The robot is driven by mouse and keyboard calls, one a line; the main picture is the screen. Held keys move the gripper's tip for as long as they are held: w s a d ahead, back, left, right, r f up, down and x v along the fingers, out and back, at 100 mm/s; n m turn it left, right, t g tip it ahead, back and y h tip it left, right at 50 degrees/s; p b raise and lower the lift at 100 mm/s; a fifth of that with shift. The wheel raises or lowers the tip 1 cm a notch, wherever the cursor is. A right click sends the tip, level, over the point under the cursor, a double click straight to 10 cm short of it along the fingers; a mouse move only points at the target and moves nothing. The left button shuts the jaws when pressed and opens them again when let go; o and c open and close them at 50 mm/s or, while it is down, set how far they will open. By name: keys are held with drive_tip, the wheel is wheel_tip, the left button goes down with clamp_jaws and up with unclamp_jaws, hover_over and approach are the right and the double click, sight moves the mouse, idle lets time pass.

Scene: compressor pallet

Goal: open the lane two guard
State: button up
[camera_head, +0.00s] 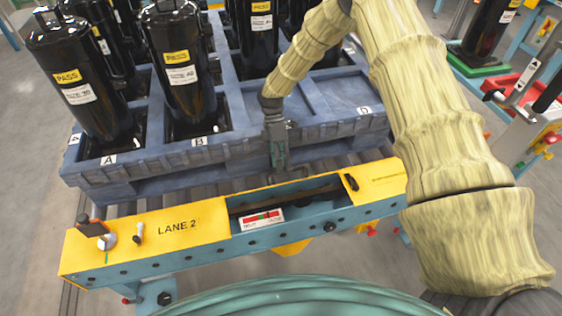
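The lane two guard (185,228) is a long yellow-topped, teal-sided rail marked LANE 2, running across the front of the pallet. A recess is open in its middle, with a small red and green indicator plate (262,220) at its front edge. A black handle (350,182) stands on the yellow cover right of the recess. A small black and white lever (138,232) and a round knob (108,241) are on the left part. My gripper (278,162) points down just behind the recess, near the pallet's front edge. Whether its fingers are apart is unclear.
A blue pallet (240,146) with slots lettered A, B and D holds several black compressors (181,62), some tagged PASS. Its front right slots look empty. Rollers run under it. Green and red trays (515,84) stand at right. My padded arm hides part of the right side.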

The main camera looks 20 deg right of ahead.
drive_tip(key=shift+w+r, duration=0.1)
idle(0.6)
drive_tip(key=v, duration=1.2)
